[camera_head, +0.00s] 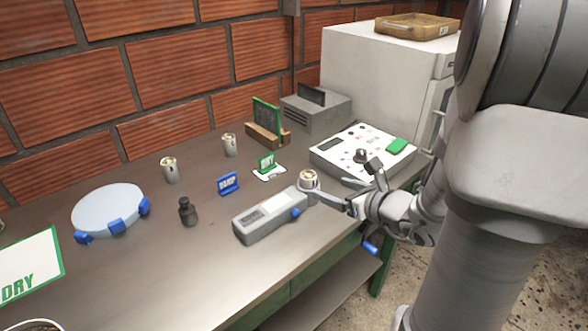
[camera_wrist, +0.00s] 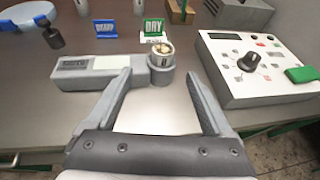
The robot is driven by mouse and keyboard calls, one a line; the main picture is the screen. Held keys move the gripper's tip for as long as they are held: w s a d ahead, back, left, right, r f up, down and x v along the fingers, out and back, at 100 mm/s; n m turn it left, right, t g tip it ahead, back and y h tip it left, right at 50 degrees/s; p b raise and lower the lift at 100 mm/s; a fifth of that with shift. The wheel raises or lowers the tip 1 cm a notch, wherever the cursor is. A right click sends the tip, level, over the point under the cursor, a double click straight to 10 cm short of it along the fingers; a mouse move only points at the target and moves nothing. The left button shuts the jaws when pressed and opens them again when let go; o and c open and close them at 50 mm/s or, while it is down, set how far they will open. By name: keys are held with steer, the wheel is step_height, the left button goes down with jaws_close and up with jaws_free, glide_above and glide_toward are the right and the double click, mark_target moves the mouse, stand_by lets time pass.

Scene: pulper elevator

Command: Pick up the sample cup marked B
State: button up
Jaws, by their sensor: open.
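One cup (camera_head: 308,178) sits in the round end of the grey handheld meter (camera_head: 268,218); in the wrist view this cup (camera_wrist: 160,53) lies just beyond and between my fingertips. The other two, a near cup (camera_head: 170,170) and a far cup (camera_head: 230,145), stand apart at the back left. Their dark marks are too small to read, so I cannot tell which is B. My gripper (camera_head: 328,188) is open and empty at the meter's right end. Its fingers (camera_wrist: 158,75) spread on both sides in the wrist view.
A white panel box (camera_head: 362,150) with a knob and green pad stands right of the meter. A blue sign (camera_head: 228,184), a green DRY sign (camera_head: 267,163) and a dark weight (camera_head: 188,212) stand left. Bare bench lies in front.

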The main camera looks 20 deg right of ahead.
mark_target(302, 174)
steer(key=b+x, duration=0.1)
steer(key=x, duration=0.7)
steer(key=shift+w+a+f+b, duration=0.1)
steer(key=shift+w+b, duration=0.2)
steer(key=shift+b, duration=0.05)
steer(key=shift+w+d+r+b+x, duration=0.1)
steer(key=shift+b+x, duration=0.05)
steer(key=shift+x, duration=0.85)
steer(key=shift+w+d+r+b+x, duration=0.1)
steer(key=shift+b+x, duration=0.05)
steer(key=shift+x, duration=0.85)
steer(key=shift+d+r+b+x, duration=0.1)
steer(key=shift+r+b+x, duration=0.05)
steer(key=shift+x, duration=0.9)
steer(key=shift+c, duration=0.2)
jaws_close()
